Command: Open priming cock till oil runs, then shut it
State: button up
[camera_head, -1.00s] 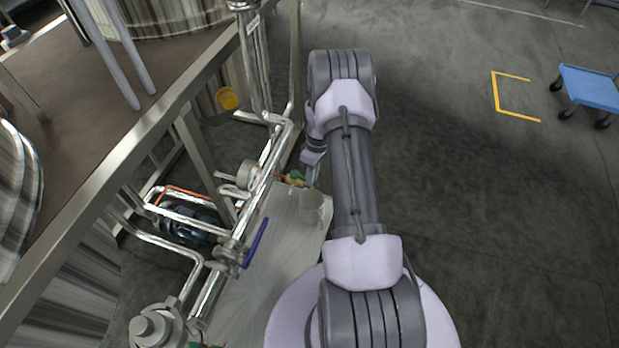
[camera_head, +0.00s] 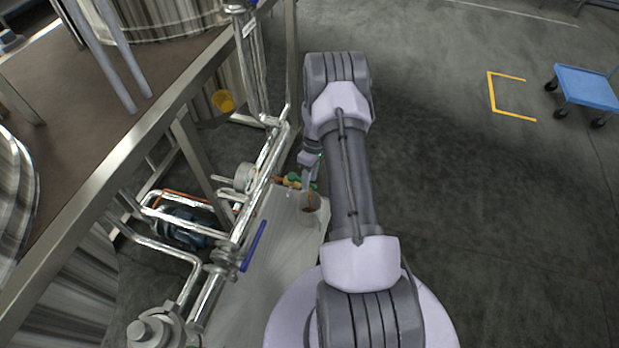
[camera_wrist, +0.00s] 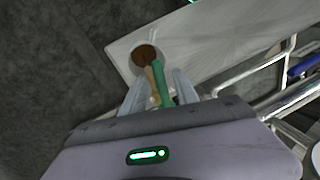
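The priming cock (camera_head: 291,179), with brass body and green handle, sits on the pipework beside my arm. Its green handle (camera_wrist: 160,82) shows between my fingers in the wrist view. My gripper (camera_wrist: 160,88) is open around it, with a gap visible on both sides; contact is unclear. A pale cup (camera_head: 309,216) stands on the grey plate below the cock. A thin brown streak of oil (camera_head: 310,197) runs down into the cup, and brown oil (camera_wrist: 144,55) shows inside it in the wrist view. The cock's outlet is partly hidden by my wrist.
Steel pipes with a blue-handled valve (camera_head: 254,246) and a gauge-like round part (camera_head: 244,176) run left of my gripper. A platform frame (camera_head: 100,170) stands further left. Open floor and a blue cart (camera_head: 587,87) lie right.

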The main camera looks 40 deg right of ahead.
jog(key=d+r+p, duration=0.1)
jog(key=r+p, duration=0.2)
jog(key=r, duration=0.5)
jog(key=w+d+r+p, duration=0.1)
jog(key=d+r+p, duration=0.1)
jog(key=r, duration=0.7)
jog(key=shift+d+p, duration=0.15)
jog(key=shift+p, duration=0.35)
jog(key=w+a+r+m+t, duration=0.1)
jog(key=a+r, duration=0.3)
jog(key=r, duration=0.3)
jog(key=w+a+r+m, duration=0.1)
jog(key=w+a+r, duration=0.1)
jog(key=a+r, duration=0.3)
jog(key=s+a+r+m+t+h, duration=0.1)
jog(key=s+a+r, duration=0.1)
jog(key=a+r, duration=0.45)
jog(key=s+a+r+m+t, duration=0.1)
jog(key=s+a+r, duration=0.2)
jog(key=a+r, duration=0.35)
jog(key=s+a+r+m+t, duration=0.1)
jog(key=s+a+r+m, duration=0.1)
jog(key=s+a, duration=0.4)
jog(key=s+a+r+m+t+y, duration=0.1)
jog(key=s+a+r+m+t, duration=0.1)
jog(key=s+a, duration=0.5)
jog(key=s+r, duration=0.1)
jog(key=s, duration=0.3)
jog(key=shift+a+t, duration=0.15)
jog(key=shift+t, duration=0.15)
